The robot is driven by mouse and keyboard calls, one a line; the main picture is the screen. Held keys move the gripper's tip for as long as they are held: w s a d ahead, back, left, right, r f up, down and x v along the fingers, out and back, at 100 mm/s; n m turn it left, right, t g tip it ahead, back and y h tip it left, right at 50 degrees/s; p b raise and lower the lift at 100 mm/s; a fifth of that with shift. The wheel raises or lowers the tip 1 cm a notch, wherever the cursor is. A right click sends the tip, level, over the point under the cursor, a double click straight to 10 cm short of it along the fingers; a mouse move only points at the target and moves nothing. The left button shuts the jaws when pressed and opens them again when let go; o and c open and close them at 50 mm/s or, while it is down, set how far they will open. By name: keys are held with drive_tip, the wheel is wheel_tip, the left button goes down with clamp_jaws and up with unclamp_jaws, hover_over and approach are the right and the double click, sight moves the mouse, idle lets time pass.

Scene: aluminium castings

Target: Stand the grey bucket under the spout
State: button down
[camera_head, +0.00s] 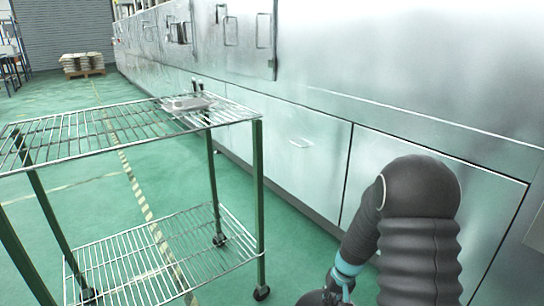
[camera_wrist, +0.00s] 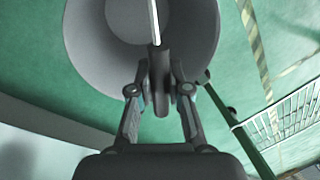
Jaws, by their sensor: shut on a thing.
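In the wrist view the grey bucket (camera_wrist: 88,40) is seen from above, with its round opening toward the camera and its inside looking empty. Its thin pale handle (camera_wrist: 154,20) runs down to a dark grip between my fingers. My gripper (camera_wrist: 160,78) is shut on this handle, and the bucket hangs over the green floor. In the head view my arm reaches down at the lower right, and the bucket and fingertips are out of frame. I cannot make out a spout in either view.
A two-shelf wire cart (camera_head: 95,133) stands at the left, with a flat grey casting (camera_head: 188,103) on its top shelf. A long metal cabinet wall (camera_head: 285,140) runs along the right. The cart's wire shelf (camera_wrist: 285,122) shows at the right in the wrist view. Pallet goods (camera_head: 83,63) stand far back.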

drive_tip(key=shift+s+a+r, duration=0.15)
drive_tip(key=shift+a, duration=0.65)
drive_tip(key=shift+d, duration=0.1)
drive_tip(key=w+d+r+m+t+b, duration=0.1)
drive_tip(key=w+d+r+m+b, duration=0.1)
drive_tip(key=d+m, duration=0.3)
drive_tip(key=w+d+r+m+h+b, duration=0.1)
drive_tip(key=w+d+r+m+b, duration=0.1)
drive_tip(key=d+m, duration=0.3)
drive_tip(key=shift+w+d+t+b, duration=0.2)
drive_tip(key=shift+d+t+b, duration=0.2)
drive_tip(key=shift+d+b, duration=0.15)
idle(0.4)
